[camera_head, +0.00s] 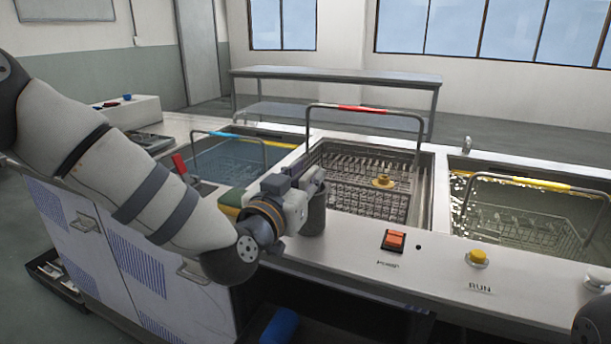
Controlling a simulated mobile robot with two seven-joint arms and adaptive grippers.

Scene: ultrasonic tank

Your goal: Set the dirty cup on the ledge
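A dark grey cup (315,216) stands upright at the white front ledge (350,237), just left of the middle tank. Its base is at the ledge top; I cannot tell whether it touches. My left gripper (308,192) reaches in from the left with its fingers around the cup's upper part, and looks shut on it. The gripper hides the cup's left side, and I cannot see dirt on it. My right gripper is not in view; only a piece of my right arm shows at the lower right edge.
The middle tank (427,190) holds a wire basket with a red-and-white handle and a yellow item. A blue-handled basket sits in the left tank, a yellow-handled one in the right. An orange switch (394,240) and a yellow button (477,257) stand on the ledge.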

